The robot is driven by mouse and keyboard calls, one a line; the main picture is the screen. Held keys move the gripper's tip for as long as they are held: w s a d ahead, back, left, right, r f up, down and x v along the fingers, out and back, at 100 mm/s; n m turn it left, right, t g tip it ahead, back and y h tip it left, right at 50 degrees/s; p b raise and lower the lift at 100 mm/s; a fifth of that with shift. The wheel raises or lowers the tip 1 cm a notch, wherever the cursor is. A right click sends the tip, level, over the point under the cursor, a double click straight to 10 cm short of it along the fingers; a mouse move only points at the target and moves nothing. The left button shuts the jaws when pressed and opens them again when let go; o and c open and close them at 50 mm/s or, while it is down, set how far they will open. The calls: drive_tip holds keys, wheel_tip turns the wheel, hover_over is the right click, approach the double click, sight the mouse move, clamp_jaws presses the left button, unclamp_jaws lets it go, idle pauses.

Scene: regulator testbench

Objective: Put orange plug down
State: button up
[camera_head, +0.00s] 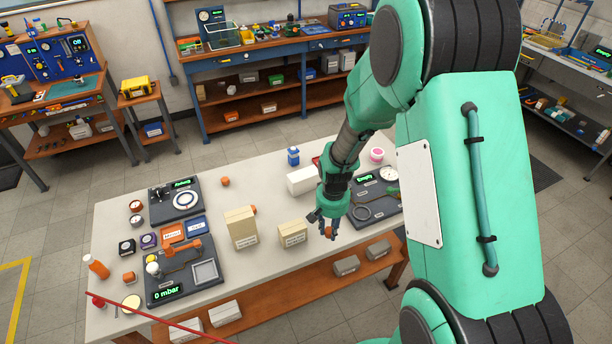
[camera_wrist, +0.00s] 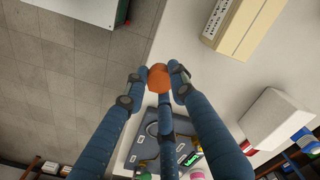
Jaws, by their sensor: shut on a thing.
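The orange plug (camera_wrist: 158,77) is a small rounded orange piece held between the fingertips of my gripper (camera_wrist: 157,82) in the wrist view. In the head view my gripper (camera_head: 329,228) points down near the front right edge of the white table (camera_head: 270,246), with the orange plug (camera_head: 330,232) at its tips. The fingers are shut on the plug. It looks above the tabletop, close to the table edge; the exact height is hard to tell.
A small beige box (camera_head: 292,234) stands just left of my gripper, with a taller beige box (camera_head: 240,228) beyond it. A white block (camera_head: 301,181) lies behind. A dark test unit (camera_head: 372,210) sits to the right. Bare tabletop shows in front of the boxes.

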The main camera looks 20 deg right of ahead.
drive_tip(key=w+r+p, duration=0.3)
drive_tip(key=w+p, duration=0.1)
drive_tip(key=w, duration=0.3)
drive_tip(key=w+r+p, duration=0.3)
drive_tip(key=w+p, duration=0.1)
drive_tip(key=w, duration=0.3)
drive_tip(key=shift+d+r, duration=0.25)
drive_tip(key=shift+d, duration=0.05)
drive_tip(key=shift+w, duration=0.1)
drive_tip(key=p, duration=0.2)
hover_over(304, 174)
drive_tip(key=shift+w+f, duration=0.15)
drive_tip(key=shift+f, duration=0.6)
drive_tip(key=shift+a, duration=0.1)
drive_tip(key=shift+f, duration=0.1)
drive_tip(key=shift+f+p, duration=0.35)
drive_tip(key=shift+f, duration=1.3)
drive_tip(key=shift+f, duration=0.15)
